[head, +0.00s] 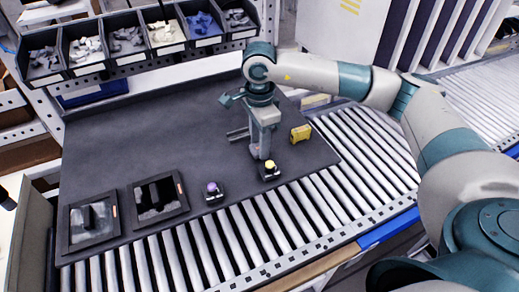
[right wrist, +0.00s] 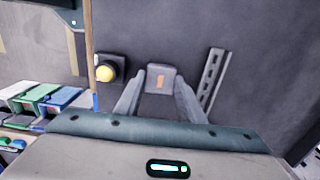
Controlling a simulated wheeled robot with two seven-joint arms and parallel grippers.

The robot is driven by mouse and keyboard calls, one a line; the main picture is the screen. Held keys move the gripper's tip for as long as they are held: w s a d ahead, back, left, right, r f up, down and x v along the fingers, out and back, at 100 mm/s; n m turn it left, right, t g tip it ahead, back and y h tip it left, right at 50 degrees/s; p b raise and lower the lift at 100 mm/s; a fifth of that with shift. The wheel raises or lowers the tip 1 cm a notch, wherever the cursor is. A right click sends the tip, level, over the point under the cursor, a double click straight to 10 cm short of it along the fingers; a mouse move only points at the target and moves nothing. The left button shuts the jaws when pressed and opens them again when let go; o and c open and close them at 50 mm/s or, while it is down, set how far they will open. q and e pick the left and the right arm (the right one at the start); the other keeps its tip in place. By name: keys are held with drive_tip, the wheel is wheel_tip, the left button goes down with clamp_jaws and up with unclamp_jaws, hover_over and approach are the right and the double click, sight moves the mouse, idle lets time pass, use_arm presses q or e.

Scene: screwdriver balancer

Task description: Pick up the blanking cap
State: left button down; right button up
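A small grey block with an orange mark, which looks like the blanking cap (right wrist: 161,79), lies between the fingertips of my right gripper (right wrist: 160,84) in the right wrist view. The fingers stand close on both sides of it; I cannot tell whether they press on it. In the head view my right gripper (head: 260,155) points down near the front right of the dark mat, and the block cannot be told apart from the fingers. My left gripper is not in view.
A slotted rail (head: 237,134) and a yellow block (head: 301,133) lie nearby. Dark trays (head: 180,190) sit front left. The mat's middle (head: 150,130) is clear.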

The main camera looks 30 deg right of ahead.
drive_tip(key=shift+c, duration=0.9)
drive_tip(key=shift+r, duration=0.1)
drive_tip(key=shift+r+b, duration=0.5)
drive_tip(key=shift+b, duration=0.15)
wheel_tip(320, 180, up, 2)
drive_tip(key=shift+w+r+b, duration=0.1)
drive_tip(key=shift+b, duration=0.75)
drive_tip(key=s+r+b, duration=0.4)
drive_tip(key=s+r, duration=0.3)
drive_tip(key=s, duration=0.5)
drive_tip(key=shift+a+r+b, duration=0.35)
drive_tip(key=shift+a+b, duration=0.05)
drive_tip(key=shift+w, duration=0.1)
